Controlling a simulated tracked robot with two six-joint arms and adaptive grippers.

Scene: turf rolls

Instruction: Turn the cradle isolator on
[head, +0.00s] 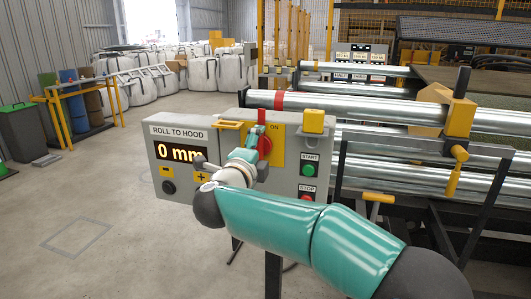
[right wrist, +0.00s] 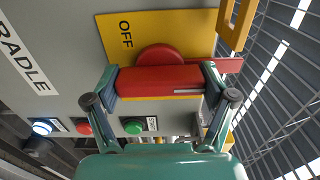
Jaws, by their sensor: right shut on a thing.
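The isolator's red handle (head: 264,143) stands upright on a yellow plate (head: 278,156) on the grey control box. The letters "ON" show at the plate's top, just right of the handle. My right gripper (head: 246,158) reaches the handle from the front and is shut on it. In the right wrist view, the gripper's fingers (right wrist: 162,85) sit at both ends of the red handle (right wrist: 160,80). "OFF" is printed on the yellow plate (right wrist: 115,42) beside it. Part of the plate is hidden by the gripper. My left gripper is out of view.
The box has a "0 mm" display (head: 180,153), a green START button (head: 308,170) and a red STOP button (head: 306,197). Metal rollers (head: 390,110) lie behind and right. Open floor (head: 100,190) lies left.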

